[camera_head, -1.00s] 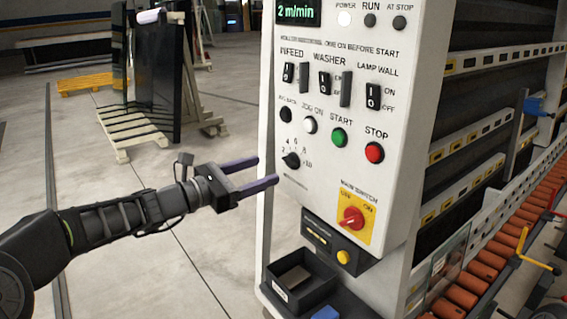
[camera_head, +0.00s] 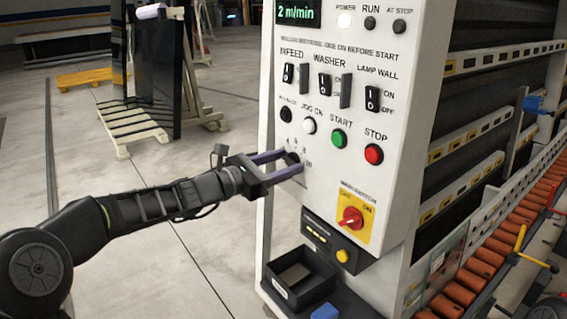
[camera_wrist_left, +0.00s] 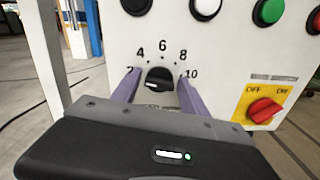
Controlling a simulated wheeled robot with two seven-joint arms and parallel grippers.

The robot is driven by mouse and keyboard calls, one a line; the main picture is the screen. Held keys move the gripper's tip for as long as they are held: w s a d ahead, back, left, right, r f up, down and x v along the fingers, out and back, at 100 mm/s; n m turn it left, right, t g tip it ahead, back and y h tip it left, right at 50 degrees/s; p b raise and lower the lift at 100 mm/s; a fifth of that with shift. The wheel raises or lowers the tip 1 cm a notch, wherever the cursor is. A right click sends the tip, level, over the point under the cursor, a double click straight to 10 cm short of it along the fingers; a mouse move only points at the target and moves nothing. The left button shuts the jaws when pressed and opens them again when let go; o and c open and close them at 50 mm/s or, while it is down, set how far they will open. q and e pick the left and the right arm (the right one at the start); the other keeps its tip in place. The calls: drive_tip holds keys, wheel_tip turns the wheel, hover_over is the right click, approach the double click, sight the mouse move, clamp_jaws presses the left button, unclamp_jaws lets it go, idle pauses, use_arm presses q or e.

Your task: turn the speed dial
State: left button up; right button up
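The speed dial (camera_head: 292,158) is a small black knob on the lower left of the white control panel (camera_head: 325,180). In the left wrist view the dial (camera_wrist_left: 159,79) shows between numbers from 2 to 10. My left gripper (camera_head: 287,162) is open, with its two purple fingers reaching to the panel. In the left wrist view one finger (camera_wrist_left: 127,86) is left of the dial and the other (camera_wrist_left: 190,98) is right of it. Gaps show between the fingers and the knob. My right gripper is not in view.
Above the dial are a black button (camera_head: 286,115), a white button (camera_head: 309,125), a green button (camera_head: 339,138) and a red button (camera_head: 374,154). A red main switch (camera_head: 351,219) on a yellow plate sits lower right. A black open bin (camera_head: 300,281) stands below the panel.

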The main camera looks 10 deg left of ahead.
use_arm(q)
clamp_jaws()
idle(0.3)
drive_tip(key=shift+f+m+b, duration=0.15)
drive_tip(key=shift+m+b, duration=0.25)
drive_tip(key=shift+b, duration=0.55)
drive_tip(key=m+b, duration=0.2)
drive_tip(key=b, duration=0.1)
drive_tip(key=m+b, duration=0.2)
drive_tip(key=b, duration=0.1)
drive_tip(key=m+b, duration=0.2)
drive_tip(key=b, duration=0.1)
drive_tip(key=shift+s+d+f, duration=0.1)
drive_tip(key=shift+d+f, duration=0.05)
drive_tip(key=shift+f, duration=0.1)
drive_tip(key=shift+m+b, duration=7.55)
drive_tip(key=shift+m, duration=0.95)
